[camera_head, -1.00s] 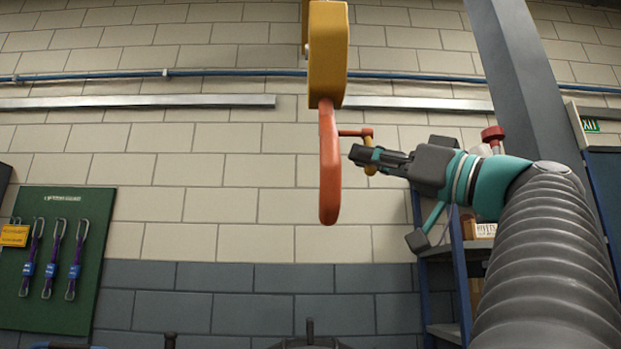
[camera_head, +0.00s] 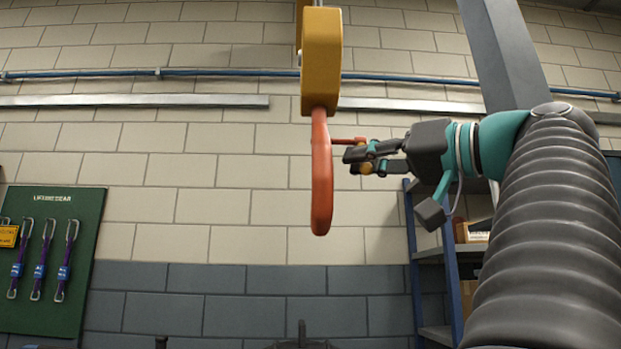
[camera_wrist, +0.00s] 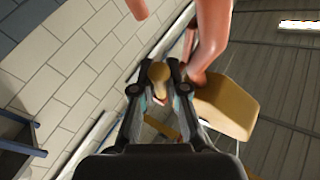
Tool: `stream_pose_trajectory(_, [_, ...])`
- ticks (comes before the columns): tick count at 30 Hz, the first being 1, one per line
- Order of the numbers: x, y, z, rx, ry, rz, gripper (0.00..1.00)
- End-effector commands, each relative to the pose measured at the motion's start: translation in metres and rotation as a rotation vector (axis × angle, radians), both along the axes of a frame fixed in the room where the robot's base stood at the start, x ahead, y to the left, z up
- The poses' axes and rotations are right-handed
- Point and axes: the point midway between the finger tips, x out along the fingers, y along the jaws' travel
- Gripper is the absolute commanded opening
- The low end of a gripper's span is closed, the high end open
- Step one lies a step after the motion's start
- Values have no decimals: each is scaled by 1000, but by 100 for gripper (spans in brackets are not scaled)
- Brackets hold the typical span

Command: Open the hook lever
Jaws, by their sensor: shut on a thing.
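The orange-red hook (camera_head: 322,185) hangs below a yellow hoist block (camera_head: 322,60) near the middle of the head view. A thin red lever (camera_head: 342,141) sticks out to the right from the hook's upper part, with a yellow knob at its end. My gripper (camera_head: 362,160) reaches in from the right and is shut on the yellow knob. In the wrist view my two fingers stand on either side of the knob (camera_wrist: 159,73), with the hook (camera_wrist: 208,45) and the block (camera_wrist: 228,105) beyond. The fingers partly hide the knob in the head view.
A green board (camera_head: 52,255) with several hanging slings is on the wall at the left. A blue shelf unit (camera_head: 452,270) stands at the lower right behind my arm. A grey pillar (camera_head: 502,55) rises at the upper right. Space left of the hook is clear.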

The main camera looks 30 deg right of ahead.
Motion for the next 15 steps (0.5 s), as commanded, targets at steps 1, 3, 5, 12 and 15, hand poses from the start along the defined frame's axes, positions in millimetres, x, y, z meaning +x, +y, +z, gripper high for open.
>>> stream_pose_trajectory(1, [0,0,0,1,1,1,0])
stream_pose_trajectory(3, [0,0,0,1,1,1,0])
stream_pose_trajectory(5, [0,0,0,1,1,1,0])
stream_pose_trajectory(12, [0,0,0,0,0,0,38])
stream_pose_trajectory(15, [0,0,0,0,-1,0,38])
